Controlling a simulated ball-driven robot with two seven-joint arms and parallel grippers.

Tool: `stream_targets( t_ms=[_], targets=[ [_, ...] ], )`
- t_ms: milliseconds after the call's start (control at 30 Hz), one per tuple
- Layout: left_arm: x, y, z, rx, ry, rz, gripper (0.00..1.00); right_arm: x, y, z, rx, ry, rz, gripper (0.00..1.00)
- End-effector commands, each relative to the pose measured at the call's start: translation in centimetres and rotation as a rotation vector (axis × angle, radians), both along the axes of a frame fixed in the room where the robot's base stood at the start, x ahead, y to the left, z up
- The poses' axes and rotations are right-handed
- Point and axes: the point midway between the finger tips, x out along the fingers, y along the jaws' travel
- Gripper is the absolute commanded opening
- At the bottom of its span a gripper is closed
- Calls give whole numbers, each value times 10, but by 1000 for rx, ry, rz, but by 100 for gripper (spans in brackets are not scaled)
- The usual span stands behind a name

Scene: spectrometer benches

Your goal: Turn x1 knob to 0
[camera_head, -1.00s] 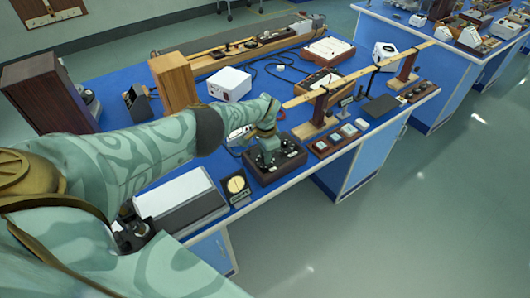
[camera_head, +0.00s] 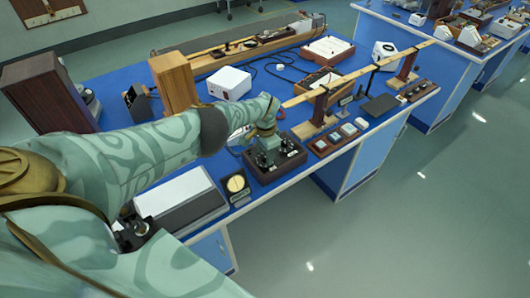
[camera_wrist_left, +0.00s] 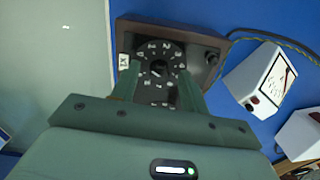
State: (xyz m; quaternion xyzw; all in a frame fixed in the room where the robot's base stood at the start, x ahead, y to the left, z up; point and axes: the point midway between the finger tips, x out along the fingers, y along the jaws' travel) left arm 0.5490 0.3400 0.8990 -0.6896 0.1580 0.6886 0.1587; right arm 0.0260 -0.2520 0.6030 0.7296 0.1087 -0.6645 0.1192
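A dark brown box (camera_head: 270,175) with several knobs on top stands near the bench's front edge. In the left wrist view, a black dial (camera_wrist_left: 158,66) with white numbers around it shows on this box, with a dark knob (camera_wrist_left: 157,68) at its centre. A small white label (camera_wrist_left: 123,60) sits left of the dial; its text is too small to read surely. My left gripper (camera_wrist_left: 158,80) reaches over the dial, its two fingers apart on either side of it. I see no contact with the knob. In the head view my left gripper (camera_head: 266,143) is above the box. My right gripper is not in view.
A round-faced meter (camera_head: 236,186) stands left of the box, and small square instruments (camera_head: 334,137) stand to its right. A white box (camera_head: 229,83) and cables lie behind. In the wrist view, white-faced meters (camera_wrist_left: 262,80) stand at the right.

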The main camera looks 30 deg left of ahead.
Motion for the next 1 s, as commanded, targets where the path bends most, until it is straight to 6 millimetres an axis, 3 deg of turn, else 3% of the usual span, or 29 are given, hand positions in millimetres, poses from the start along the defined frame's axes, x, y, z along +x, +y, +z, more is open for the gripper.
stream_targets(
  t_ms=[133,233,500,700,1000],
  targets=[
    [0,0,7,0,0,-1,45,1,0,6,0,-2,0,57],
    [0,0,23,0,-1,-1,45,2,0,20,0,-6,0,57],
    [0,1,94,0,-1,0,45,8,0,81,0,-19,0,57],
    [0,1,137,0,-1,-1,45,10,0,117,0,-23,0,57],
    [0,0,163,0,0,0,45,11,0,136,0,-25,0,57]
  ],
)
